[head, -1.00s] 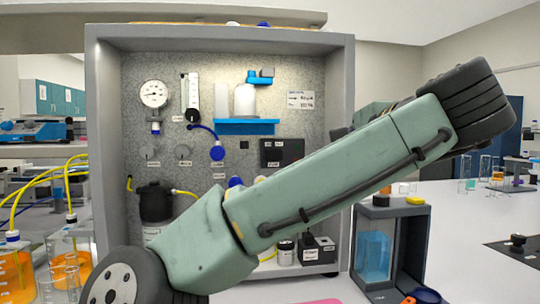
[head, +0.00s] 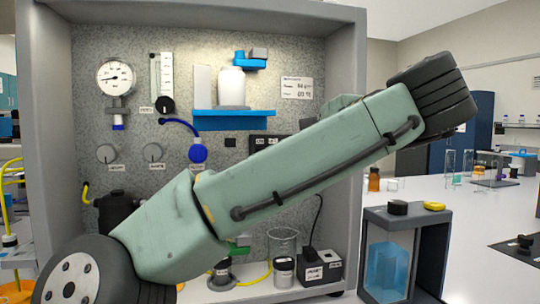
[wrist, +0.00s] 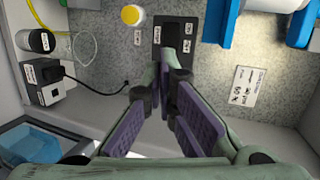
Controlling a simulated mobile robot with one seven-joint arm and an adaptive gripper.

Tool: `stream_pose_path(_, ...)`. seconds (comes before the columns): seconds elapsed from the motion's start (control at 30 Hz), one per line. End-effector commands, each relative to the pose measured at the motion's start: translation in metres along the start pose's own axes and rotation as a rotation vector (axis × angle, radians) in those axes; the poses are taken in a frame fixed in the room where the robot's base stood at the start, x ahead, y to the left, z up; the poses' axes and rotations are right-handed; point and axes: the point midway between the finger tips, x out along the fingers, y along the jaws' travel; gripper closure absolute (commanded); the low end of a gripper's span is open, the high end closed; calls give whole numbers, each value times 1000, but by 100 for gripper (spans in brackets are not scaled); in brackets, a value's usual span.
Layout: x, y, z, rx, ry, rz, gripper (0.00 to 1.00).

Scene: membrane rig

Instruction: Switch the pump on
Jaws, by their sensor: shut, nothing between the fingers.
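A black panel (head: 264,144) with small white labels is mounted on the speckled back wall of the rig, partly hidden behind my arm in the head view. The wrist view shows the same panel (wrist: 173,32) beyond the fingertips, its lower part covered by them. My gripper (wrist: 171,68) is shut and empty, pointing at that panel; I cannot tell whether it touches. A yellow round knob (wrist: 132,15) sits beside the panel in the wrist view. A black box (head: 317,268) with labels and a cable stands at the rig's lower right. Which part is the pump's switch is unclear.
A blue shelf (head: 233,120) with a white bottle (head: 231,88) juts from the wall. A gauge (head: 116,77) and knobs are at left. A glass beaker (head: 284,244) and the rig's grey side wall (head: 349,140) are close to my arm. A tank stand (head: 404,222) is outside, right.

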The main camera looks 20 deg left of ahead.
Motion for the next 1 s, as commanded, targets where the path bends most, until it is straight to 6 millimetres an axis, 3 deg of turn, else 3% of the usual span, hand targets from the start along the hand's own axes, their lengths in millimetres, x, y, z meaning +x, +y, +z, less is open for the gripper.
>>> stream_pose_path(0.27, 2, 1, 0, -1, 1, 0, 100)
stream_pose_path(0.43, 14, 6, -1, -5, 5, 1, 100)
stream_pose_path(1.0, 100, -1, -2, -2, 5, 7, 100)
